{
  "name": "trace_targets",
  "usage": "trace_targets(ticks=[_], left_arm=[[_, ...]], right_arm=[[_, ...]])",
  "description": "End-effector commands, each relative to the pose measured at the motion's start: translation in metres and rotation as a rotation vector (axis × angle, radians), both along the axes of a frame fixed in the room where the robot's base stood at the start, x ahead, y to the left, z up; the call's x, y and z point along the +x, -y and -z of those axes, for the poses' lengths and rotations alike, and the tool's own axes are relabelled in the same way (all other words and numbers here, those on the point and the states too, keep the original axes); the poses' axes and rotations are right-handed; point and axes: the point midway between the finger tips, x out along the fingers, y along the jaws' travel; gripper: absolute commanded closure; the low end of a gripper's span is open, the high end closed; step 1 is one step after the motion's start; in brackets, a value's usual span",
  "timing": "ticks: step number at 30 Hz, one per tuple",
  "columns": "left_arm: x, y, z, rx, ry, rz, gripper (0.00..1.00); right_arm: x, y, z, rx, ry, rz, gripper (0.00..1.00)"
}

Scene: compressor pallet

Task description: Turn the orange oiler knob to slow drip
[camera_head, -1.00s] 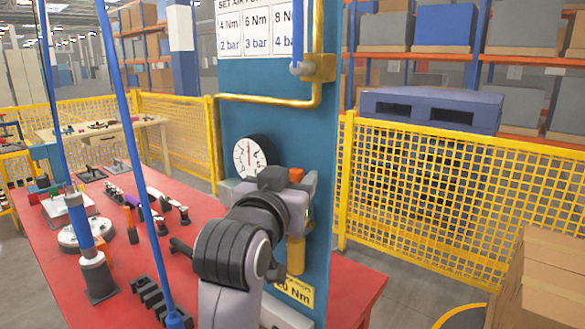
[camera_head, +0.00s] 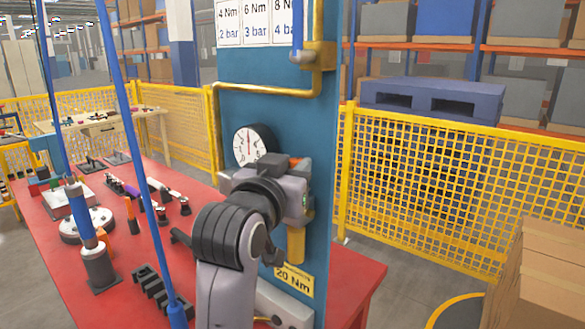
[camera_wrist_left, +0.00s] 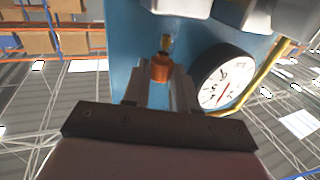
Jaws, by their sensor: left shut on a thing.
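The orange oiler knob (camera_wrist_left: 160,70) sits between the two fingers of my left gripper (camera_wrist_left: 159,84) in the left wrist view, with a small brass fitting (camera_wrist_left: 166,43) beyond it. The gripper is shut on the knob. In the head view my left gripper (camera_head: 294,190) is against the blue panel (camera_head: 270,118), just right of the round gauge. Only a bit of orange (camera_head: 295,161) shows above the gripper there, and the fingertips are hidden behind its body. My right gripper is not in view.
The white-faced gauge (camera_head: 253,145) is close beside the gripper. A yellow pipe (camera_head: 262,91) runs above it, and a yellow cylinder (camera_head: 296,243) hangs below. The red table (camera_head: 85,262) holds several tools. Cardboard boxes (camera_head: 540,275) stand at right before a yellow fence (camera_head: 420,190).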

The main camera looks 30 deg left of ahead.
Motion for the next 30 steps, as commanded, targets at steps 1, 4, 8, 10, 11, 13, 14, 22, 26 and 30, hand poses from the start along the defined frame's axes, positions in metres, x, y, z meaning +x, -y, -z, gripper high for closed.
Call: trace_targets(ticks=[1, 4, 8, 10, 11, 13, 14, 22, 26, 30], left_arm=[[-0.001, -0.002, 0.000, 0.002, -0.001, 0.015, 1.00], [-0.001, -0.003, 0.000, 0.004, -0.002, 0.060, 1.00], [-0.001, -0.005, 0.000, 0.005, 0.000, 0.136, 1.00], [-0.001, -0.006, 0.000, 0.007, -0.002, 0.181, 1.00], [-0.001, -0.007, 0.000, 0.007, -0.002, 0.202, 1.00], [-0.001, -0.008, 0.000, 0.008, -0.003, 0.250, 1.00], [-0.001, -0.009, 0.000, 0.007, -0.004, 0.269, 1.00], [-0.001, -0.012, 0.001, 0.007, -0.004, 0.439, 1.00], [0.000, -0.013, 0.001, 0.006, -0.004, 0.505, 1.00], [0.000, -0.014, 0.001, 0.004, -0.003, 0.561, 1.00]], right_arm=[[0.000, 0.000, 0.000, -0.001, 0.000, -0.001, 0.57], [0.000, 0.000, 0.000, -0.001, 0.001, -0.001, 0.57], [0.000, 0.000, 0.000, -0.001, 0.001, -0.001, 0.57], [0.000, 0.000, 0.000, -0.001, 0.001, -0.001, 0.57], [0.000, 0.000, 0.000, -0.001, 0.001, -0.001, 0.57], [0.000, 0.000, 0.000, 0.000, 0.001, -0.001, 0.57], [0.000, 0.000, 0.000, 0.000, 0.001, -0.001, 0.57], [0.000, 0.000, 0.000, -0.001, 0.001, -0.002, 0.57], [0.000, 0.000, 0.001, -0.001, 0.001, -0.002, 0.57], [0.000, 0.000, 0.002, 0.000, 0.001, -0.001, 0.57]])
